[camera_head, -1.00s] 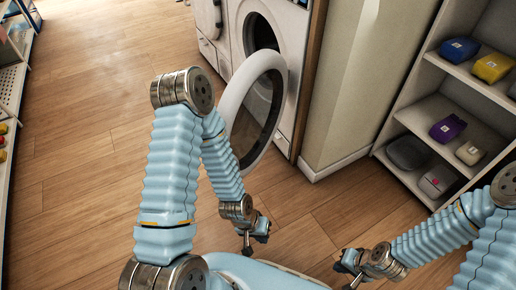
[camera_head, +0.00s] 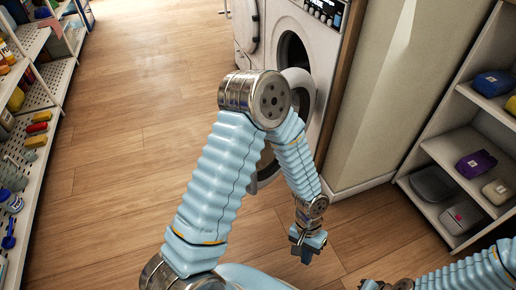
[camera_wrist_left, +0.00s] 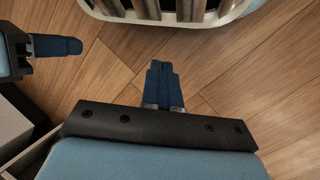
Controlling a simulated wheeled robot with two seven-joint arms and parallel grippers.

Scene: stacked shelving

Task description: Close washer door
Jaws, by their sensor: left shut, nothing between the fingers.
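The white washer (camera_head: 326,60) stands at the upper middle of the head view, its round opening dark and uncovered. Its round door (camera_head: 301,82) stands swung open toward me, largely hidden behind my left arm. My left gripper (camera_head: 304,256) hangs low over the wood floor, below and right of the door and apart from it. In the left wrist view its blue fingers (camera_wrist_left: 164,85) are together with nothing between them. My right arm shows at the lower right edge of the head view; its fingers are cut off there. A blue fingertip (camera_wrist_left: 62,46) shows at the left of the wrist view.
A beige wall column (camera_head: 375,110) stands right of the washer. Another stocked shelf (camera_head: 52,120) runs along the left. The wood floor (camera_head: 130,170) between is clear.

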